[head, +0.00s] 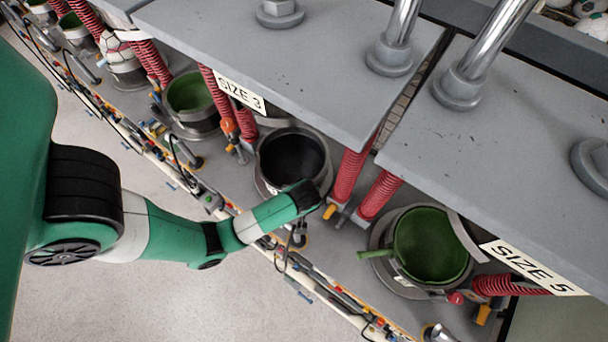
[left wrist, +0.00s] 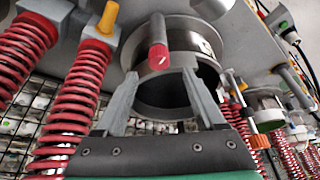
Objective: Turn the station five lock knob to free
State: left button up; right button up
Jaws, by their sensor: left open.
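My left gripper (left wrist: 160,80) is open, its two grey fingers spread and empty in the left wrist view. A red knob with a white mark (left wrist: 158,55) shows between and just beyond the fingertips, in front of a grey cylinder (left wrist: 185,38). I see no contact and cannot tell which station this knob belongs to. In the head view my left arm ends over the near edge of a dark pot (head: 291,157); the fingers are not clear there. The SIZE 5 sign (head: 533,267) stands by a green pot (head: 432,246), with a red knob (head: 455,298) below it. My right gripper is not in view.
Red springs (head: 348,176) stand between the pots, under grey plates (head: 510,125) with metal columns. A yellow knob (left wrist: 108,17) lies left of the red one in the left wrist view. Cables and pipes run along the bench's near edge. The floor (head: 205,292) there is clear.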

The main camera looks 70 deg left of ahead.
pick_arm(q)
jog(key=x, duration=0.6)
jog(key=shift+w+a, duration=0.1)
jog(key=shift+c, duration=0.4)
grip_shut()
